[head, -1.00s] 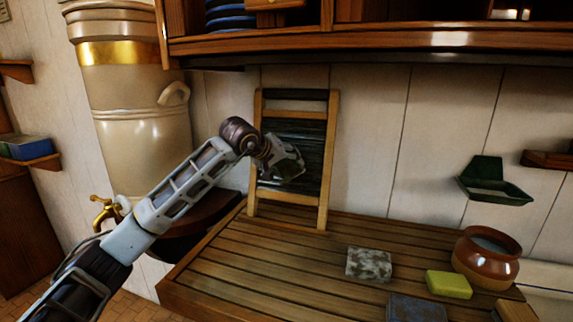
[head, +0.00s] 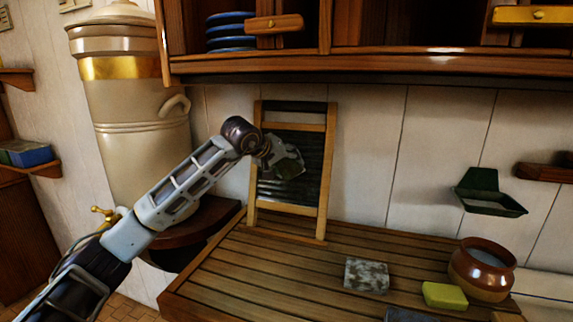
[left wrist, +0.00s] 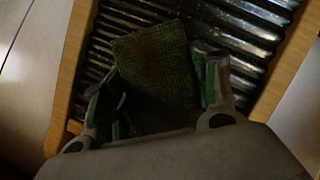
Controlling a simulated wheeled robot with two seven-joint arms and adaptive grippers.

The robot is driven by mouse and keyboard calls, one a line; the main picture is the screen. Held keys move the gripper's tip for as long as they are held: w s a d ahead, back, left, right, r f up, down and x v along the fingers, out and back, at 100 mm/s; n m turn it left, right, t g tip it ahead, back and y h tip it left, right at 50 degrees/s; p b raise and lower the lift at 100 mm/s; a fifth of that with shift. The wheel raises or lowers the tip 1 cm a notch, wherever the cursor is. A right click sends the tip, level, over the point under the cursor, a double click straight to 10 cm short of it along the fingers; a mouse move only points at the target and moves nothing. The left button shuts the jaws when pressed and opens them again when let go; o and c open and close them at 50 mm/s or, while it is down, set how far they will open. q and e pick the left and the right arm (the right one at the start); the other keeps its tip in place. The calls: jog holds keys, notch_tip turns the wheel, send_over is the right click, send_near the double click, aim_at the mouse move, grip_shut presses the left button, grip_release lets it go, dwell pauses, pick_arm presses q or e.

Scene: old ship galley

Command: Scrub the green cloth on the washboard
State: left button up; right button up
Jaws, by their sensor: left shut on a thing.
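The washboard (head: 266,222) has a wooden frame and a dark ridged metal panel. It leans upright against the wall at the back of the slatted counter. My left gripper (head: 291,168) is in front of the panel's middle. In the left wrist view my left gripper (left wrist: 160,95) is shut on the dark green cloth (left wrist: 152,62), which lies over the shiny ridges between the fingers. I cannot tell how firmly the cloth presses on the ridges. In the head view the cloth (head: 288,170) is a small dark patch at the fingertips. My right gripper is not in view.
On the slatted counter (head: 240,272) are a grey mottled block (head: 367,275), a yellow-green block (head: 444,295) and a brown pot (head: 482,270). A green soap dish (head: 490,194) hangs on the wall. A large beige urn (head: 138,130) stands left. Cabinets (head: 400,65) overhang the counter.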

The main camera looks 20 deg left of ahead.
pick_arm(q)
jog(key=shift+r, duration=0.1)
jog(key=shift+w+r+p, duration=0.25)
jog(key=shift+r+p, duration=0.5)
jog(key=shift+r, duration=0.15)
jog(key=shift+w+r+p, duration=0.25)
jog(key=shift+r+p, duration=0.45)
jog(key=shift+r, duration=0.15)
jog(key=shift+f, duration=0.15)
jog(key=shift+s+f+b, duration=0.25)
jog(key=shift+f+b, duration=0.5)
jog(key=shift+f, duration=0.15)
jog(key=shift+s+f+b, duration=0.25)
jog(key=shift+f+b, duration=0.5)
jog(key=shift+f, duration=0.15)
